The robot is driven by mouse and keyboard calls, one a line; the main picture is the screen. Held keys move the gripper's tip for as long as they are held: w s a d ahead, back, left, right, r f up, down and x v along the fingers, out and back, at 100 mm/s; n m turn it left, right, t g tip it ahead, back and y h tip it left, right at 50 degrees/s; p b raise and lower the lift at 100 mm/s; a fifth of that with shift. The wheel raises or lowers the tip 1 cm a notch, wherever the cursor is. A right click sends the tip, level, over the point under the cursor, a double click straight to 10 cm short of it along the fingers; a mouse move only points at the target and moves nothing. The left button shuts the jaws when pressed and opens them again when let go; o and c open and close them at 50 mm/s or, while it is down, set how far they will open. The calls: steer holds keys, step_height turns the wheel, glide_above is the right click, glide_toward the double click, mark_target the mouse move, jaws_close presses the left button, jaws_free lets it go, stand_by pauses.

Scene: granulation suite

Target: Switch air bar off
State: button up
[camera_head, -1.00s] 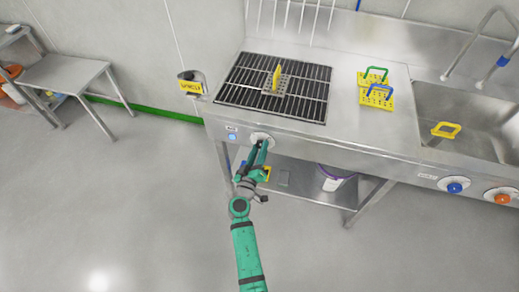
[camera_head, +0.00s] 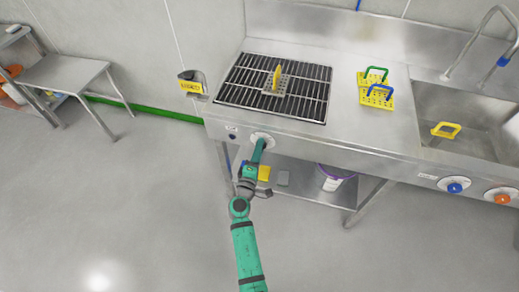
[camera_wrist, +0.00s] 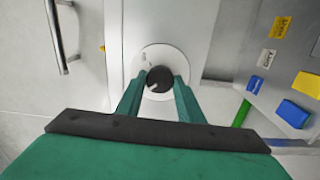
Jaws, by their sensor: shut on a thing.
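The air bar knob (camera_wrist: 158,80) is black with a pale pointer mark. It sits on a round white dial plate (camera_wrist: 155,55) in the wrist view. In the head view the dial plate (camera_head: 262,137) is on the front panel, below the black grate (camera_head: 275,85), and the knob is hidden behind my gripper. My gripper (camera_head: 259,147) is shut on the knob, one finger on each side. The small indicator (camera_head: 232,136) left of the dial is dark blue and looks unlit. No white air streaks show above the grate.
A perforated plate with a yellow handle (camera_head: 277,79) lies on the grate. A blue knob (camera_head: 455,187) and an orange knob (camera_head: 502,199) are at right. Floor at left is clear.

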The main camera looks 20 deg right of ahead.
steer(key=shift+n, duration=0.3)
steer(key=shift+f, duration=0.1)
steer(key=o, duration=1.1)
steer(key=shift+c, duration=0.2)
steer(key=v, duration=1.1)
steer(key=shift+w, duration=0.1)
